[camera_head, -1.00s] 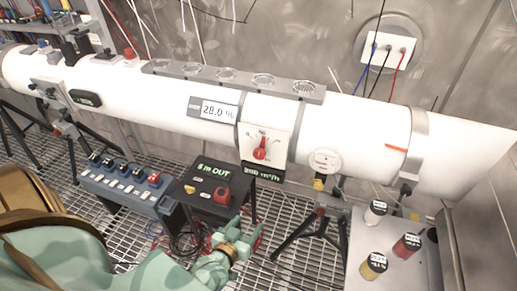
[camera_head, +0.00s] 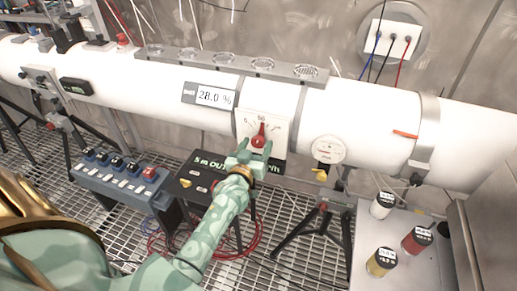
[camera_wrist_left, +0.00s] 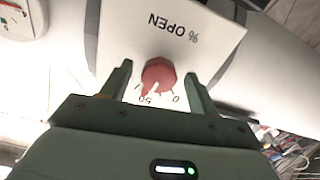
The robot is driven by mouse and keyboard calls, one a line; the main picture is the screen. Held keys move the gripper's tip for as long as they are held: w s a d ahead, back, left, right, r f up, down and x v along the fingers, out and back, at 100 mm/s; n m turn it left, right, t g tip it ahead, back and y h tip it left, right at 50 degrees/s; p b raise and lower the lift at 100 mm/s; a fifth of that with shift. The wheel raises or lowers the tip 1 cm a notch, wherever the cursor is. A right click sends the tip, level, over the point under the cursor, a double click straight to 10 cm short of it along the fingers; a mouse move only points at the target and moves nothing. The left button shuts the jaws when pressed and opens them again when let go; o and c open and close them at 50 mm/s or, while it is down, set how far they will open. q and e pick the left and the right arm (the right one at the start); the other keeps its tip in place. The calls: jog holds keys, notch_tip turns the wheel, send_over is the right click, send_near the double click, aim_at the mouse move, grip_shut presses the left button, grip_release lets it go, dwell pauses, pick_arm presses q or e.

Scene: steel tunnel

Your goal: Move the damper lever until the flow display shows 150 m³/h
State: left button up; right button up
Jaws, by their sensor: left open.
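The red damper lever (camera_head: 258,136) sits on a white scale plate (camera_head: 277,128) on the front of the white duct. It points roughly straight up, near the 50 mark. My left gripper (camera_head: 254,153) is open just in front of the lever's lower part. In the left wrist view its fingers (camera_wrist_left: 157,84) stand on either side of the round red lever (camera_wrist_left: 158,74), with gaps visible on both sides. The flow display (camera_head: 270,169) below the plate is mostly hidden by the gripper, and its number cannot be read. My right gripper is not in view.
A display (camera_head: 209,95) on the duct reads 28.0 %. A black box (camera_head: 187,187) and a blue switch box (camera_head: 118,180) stand below the duct. A round white gauge (camera_head: 328,150) is right of the plate. Several capped jars stand on a grey table (camera_head: 400,278).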

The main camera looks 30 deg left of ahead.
pick_arm(q)
jog(key=shift+w+a, duration=0.15)
jog(key=shift+w, duration=0.55)
jog(key=c, duration=1)
jog(key=shift+o, duration=0.2)
jog(key=shift+r+n+p, duration=0.35)
jog(key=shift+n+p, duration=0.75)
jog(key=shift+f+n+p, duration=0.1)
jog(key=shift+n+p, duration=0.25)
jog(key=shift+n, duration=0.45)
jog(key=shift+f+n, duration=0.15)
jog(key=shift+n, duration=0.45)
jog(key=o, duration=1)
jog(key=shift+c, duration=0.2)
